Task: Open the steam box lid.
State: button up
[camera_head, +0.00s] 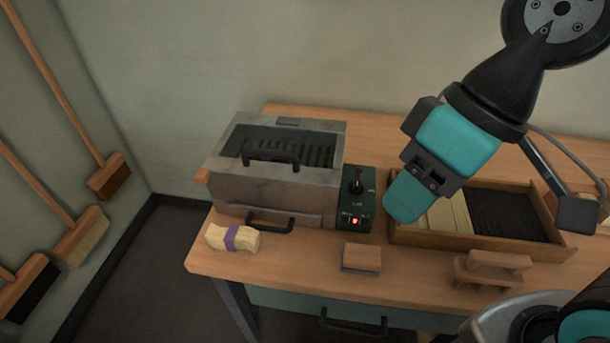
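The steam box (262,188) is a grey metal box on the left part of the workbench. Its top shows a dark ribbed area (285,146) inside a grey frame, with a black arched handle (270,157) at the front edge. I cannot tell from this view how far the lid is raised, if at all. A second black handle (270,223) sits low on the front. My gripper (405,198), teal and dark grey, hangs to the right of the box, apart from it and above the bench. I cannot make out its finger gap, and nothing shows held.
A green control box (356,205) with a lever and red light adjoins the steam box. A bristle bundle (232,237) and wooden block (361,257) lie in front. A divided wooden tray (408,238) lies below my gripper. Brooms (84,235) hang left.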

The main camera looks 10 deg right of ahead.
aim_at(244, 168)
jog(key=z, duration=0.05)
jog(key=k, duration=1.1)
jog(key=u, duration=0.85)
jog(key=i, duration=1.55)
jog(key=z, duration=0.8)
